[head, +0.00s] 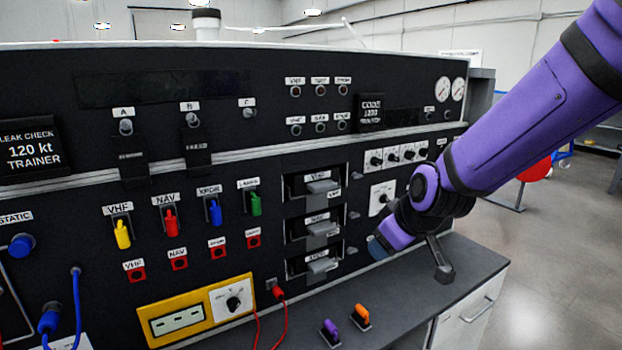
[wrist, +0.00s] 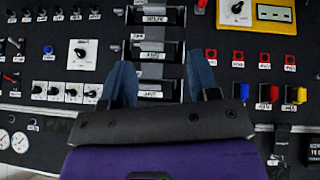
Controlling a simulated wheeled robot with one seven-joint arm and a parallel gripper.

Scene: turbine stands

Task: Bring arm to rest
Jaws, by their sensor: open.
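My purple arm reaches in from the upper right in the head view, bent at a dark joint. My gripper (head: 380,247) is at its lower end, in front of the right part of the black trainer panel (head: 270,160) and above the bench top. In the wrist view my gripper (wrist: 160,78) shows two blue-grey fingers spread wide apart with nothing between them. The stacked slots with grey handles (head: 322,221) lie beyond the fingers, left of my gripper in the head view. Whether the fingertips touch the panel cannot be told.
A red cable (head: 281,310) hangs from the panel. Open floor (head: 540,270) lies at right, with a red round object (head: 534,169) beyond.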

